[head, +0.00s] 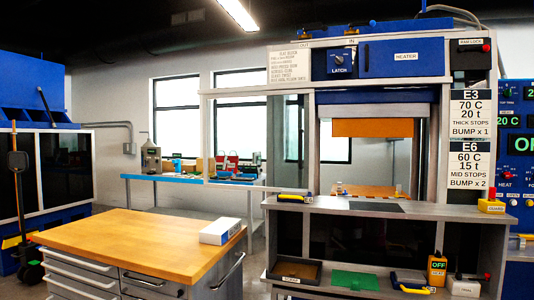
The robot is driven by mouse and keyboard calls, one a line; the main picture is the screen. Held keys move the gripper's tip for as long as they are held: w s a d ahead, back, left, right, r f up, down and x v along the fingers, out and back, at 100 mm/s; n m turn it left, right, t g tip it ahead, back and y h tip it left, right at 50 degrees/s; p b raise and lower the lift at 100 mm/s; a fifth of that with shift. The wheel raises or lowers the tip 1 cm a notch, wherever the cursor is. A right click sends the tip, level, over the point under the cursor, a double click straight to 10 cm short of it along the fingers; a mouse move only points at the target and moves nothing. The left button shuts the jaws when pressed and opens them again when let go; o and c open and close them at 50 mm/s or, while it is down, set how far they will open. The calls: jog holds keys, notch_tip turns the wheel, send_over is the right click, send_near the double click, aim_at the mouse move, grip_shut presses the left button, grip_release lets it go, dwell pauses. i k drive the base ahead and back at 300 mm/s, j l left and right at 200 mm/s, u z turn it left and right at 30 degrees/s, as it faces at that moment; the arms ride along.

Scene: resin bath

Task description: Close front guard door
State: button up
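The press (405,97) stands right of centre, with a blue heater panel and a latch knob (343,57) on its top. Its front opening is uncovered, and an orange plate (377,128) shows inside above an orange-brown surface (362,190). A pale-framed clear panel, which looks like the front guard door (208,135), extends to the left of the opening, so the door appears slid open. The back wall and windows show through it. A yellow-and-black handled tool (293,198) lies on the ledge at the opening's lower left. My gripper is not in view.
A wood-topped drawer cabinet (130,238) with a white box (220,231) stands in front at left. The press's lower shelf holds a scrap tray (296,272), a green mat (355,280) and small tools. A blue bench (190,179) stands behind. Floor shows little.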

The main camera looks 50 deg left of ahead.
aim_at(310, 91)
jog(key=u, duration=2.2)
